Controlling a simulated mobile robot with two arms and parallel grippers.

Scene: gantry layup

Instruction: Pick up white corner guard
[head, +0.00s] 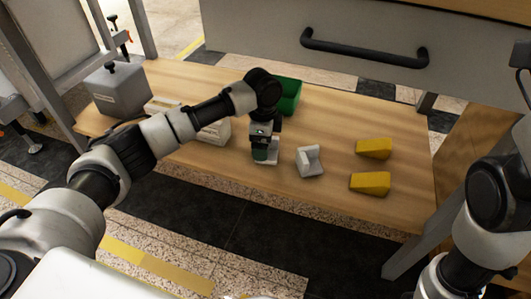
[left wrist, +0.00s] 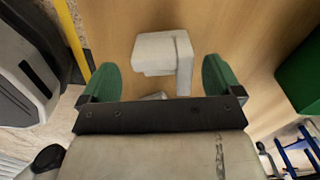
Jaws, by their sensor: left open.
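A white corner guard (head: 310,161) stands on the wooden table in the head view, just right of my left gripper (head: 263,153). Another white piece (head: 271,158) shows low behind that gripper and is partly hidden by it. In the left wrist view, a white L-shaped corner guard (left wrist: 165,52) lies beyond the gap between the green fingers of my left gripper (left wrist: 161,75). The fingers are apart with nothing between them. A second white piece (left wrist: 155,96) peeks out above the gripper's dark palm, mostly hidden. My right gripper is out of view; only its arm shows.
Two yellow wedges (head: 373,148) (head: 370,184) lie to the right on the table (head: 330,120). A green bin (head: 290,96) stands behind my left gripper. A grey box (head: 117,90) and white boxes (head: 216,131) are at left. A drawer with a dark handle (head: 363,50) overhangs the back.

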